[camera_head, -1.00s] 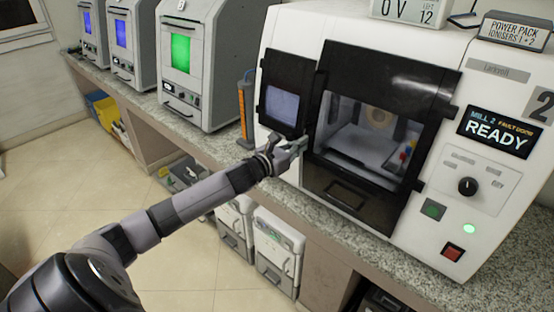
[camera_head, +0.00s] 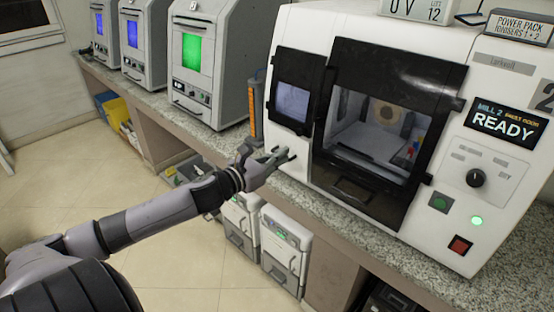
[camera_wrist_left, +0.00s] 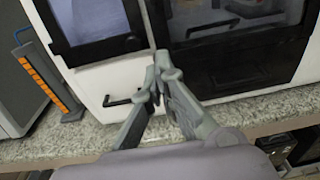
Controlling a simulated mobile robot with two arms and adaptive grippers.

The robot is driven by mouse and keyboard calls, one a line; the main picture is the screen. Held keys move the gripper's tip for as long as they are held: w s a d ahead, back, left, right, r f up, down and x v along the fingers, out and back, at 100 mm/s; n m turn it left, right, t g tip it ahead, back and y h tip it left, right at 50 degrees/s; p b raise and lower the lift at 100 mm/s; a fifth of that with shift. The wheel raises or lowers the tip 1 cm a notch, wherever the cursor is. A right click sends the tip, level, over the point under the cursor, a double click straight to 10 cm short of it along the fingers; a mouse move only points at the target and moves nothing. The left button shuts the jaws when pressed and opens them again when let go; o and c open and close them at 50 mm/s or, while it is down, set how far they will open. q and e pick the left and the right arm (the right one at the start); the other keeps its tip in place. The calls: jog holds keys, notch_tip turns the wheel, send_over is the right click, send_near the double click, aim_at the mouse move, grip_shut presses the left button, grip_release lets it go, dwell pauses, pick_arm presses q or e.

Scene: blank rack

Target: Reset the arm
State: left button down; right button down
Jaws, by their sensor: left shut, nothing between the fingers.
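My left arm comes in from the left in the head view. Its gripper (camera_head: 286,154) is in front of the white mill (camera_head: 300,168), near the counter's front edge. In the left wrist view the gripper (camera_wrist_left: 160,62) has its fingertips together, shut, with nothing between them. The tips appear in front of the mill's white front, close to a black handle (camera_wrist_left: 124,98); whether they touch it I cannot tell. My right gripper is not in view.
The mill has a black-framed window (camera_head: 385,115), a screen reading READY (camera_head: 505,124) and a red button (camera_head: 460,245). Grey machines (camera_head: 207,70) stand to the left on the speckled counter (camera_head: 360,238). An orange-marked stand (camera_head: 255,110) sits between. Open floor (camera_head: 180,265) lies in front.

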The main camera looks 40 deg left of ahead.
pick_arm(q)
jog(key=shift+s, duration=0.4)
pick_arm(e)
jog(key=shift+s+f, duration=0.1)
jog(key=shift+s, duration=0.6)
